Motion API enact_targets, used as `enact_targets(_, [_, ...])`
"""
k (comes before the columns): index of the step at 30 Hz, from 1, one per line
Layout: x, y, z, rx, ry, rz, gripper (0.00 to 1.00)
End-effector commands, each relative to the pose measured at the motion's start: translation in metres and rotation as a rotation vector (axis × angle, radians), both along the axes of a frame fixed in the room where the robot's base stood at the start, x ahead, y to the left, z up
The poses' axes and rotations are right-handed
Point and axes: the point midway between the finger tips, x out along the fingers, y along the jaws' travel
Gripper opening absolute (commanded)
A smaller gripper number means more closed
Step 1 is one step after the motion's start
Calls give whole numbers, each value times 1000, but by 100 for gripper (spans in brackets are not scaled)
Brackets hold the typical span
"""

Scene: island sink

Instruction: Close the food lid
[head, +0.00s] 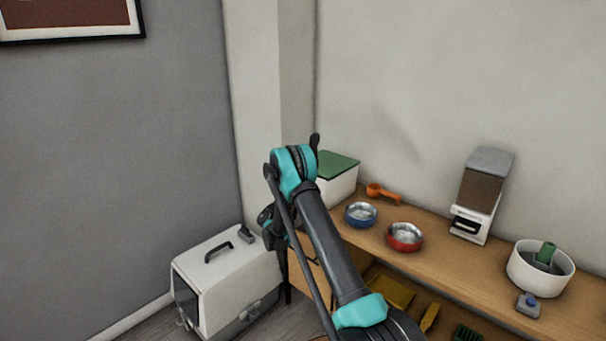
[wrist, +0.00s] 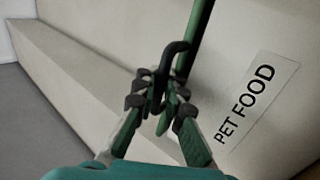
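The white food box (head: 338,187) stands at the left end of the wooden counter, partly hidden behind my arm. Its green lid (head: 338,164) lies over the top in the head view, looking flat; whether it is fully seated I cannot tell. In the wrist view the box wall carries a "PET FOOD" label (wrist: 245,103), and a green lid edge (wrist: 196,30) runs along it. My gripper (wrist: 162,92) is in front of this wall, below the lid edge, with its fingers drawn together. A dark hooked piece shows at the fingertips; I cannot tell what it is. I see nothing held.
Blue (head: 361,215) and red (head: 404,237) bowls, an orange scoop (head: 382,193), a food dispenser (head: 481,197) and a white round container (head: 540,270) stand along the counter (head: 445,262). A pet carrier (head: 222,275) is on the floor at left. Walls close off the back.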

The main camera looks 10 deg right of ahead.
Motion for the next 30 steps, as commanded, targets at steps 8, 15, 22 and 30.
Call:
enact_targets(8, [-1, 0, 0, -1, -1, 0, 18])
enact_targets(15, [-4, 6, -4, -2, -1, 2, 18])
enact_targets(22, [-23, 32, -27, -2, -1, 4, 18])
enact_targets(30, [-49, 63, -57, -1, -1, 1, 18])
